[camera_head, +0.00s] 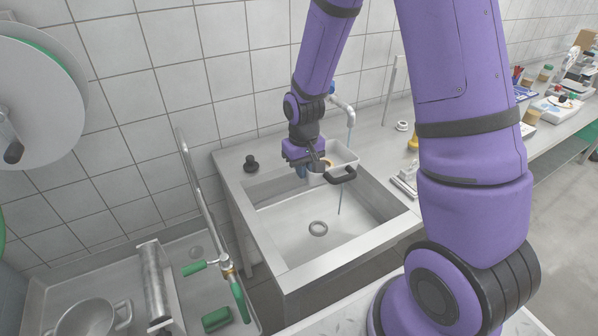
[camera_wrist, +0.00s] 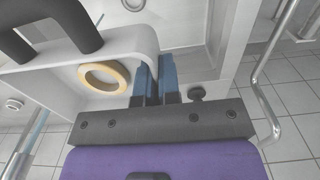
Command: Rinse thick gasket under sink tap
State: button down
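A thick tan ring gasket (camera_wrist: 103,77) lies inside a white bin (camera_wrist: 120,40) in the wrist view. A thin stream falls from the tap beside the bin. My gripper (camera_head: 301,172) is at the bin's left side. In the wrist view its two blue fingers (camera_wrist: 157,80) are close together, with the bin's wall between them. In the head view the gasket is mostly hidden by my gripper.
A grey ring (camera_head: 318,228) is on the basin floor. A black handle (camera_head: 341,175) sticks out at the bin's front. A dark knob (camera_head: 251,162) stands on the sink's left rim. A second basin with a pot (camera_head: 88,318) is at lower left. The front of the basin is clear.

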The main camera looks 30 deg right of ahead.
aim_at(330, 161)
jog(key=shift+w+d, duration=0.45)
jog(key=shift+d, duration=1.2)
jog(key=shift+w+d, duration=0.45)
jog(key=shift+d, duration=1.25)
jog(key=shift+w+d, duration=0.45)
jog(key=shift+d, duration=1.2)
jog(key=s+a, duration=0.3)
jog(key=a, duration=0.8)
jog(key=shift+a, duration=0.4)
jog(key=shift+f, duration=0.1)
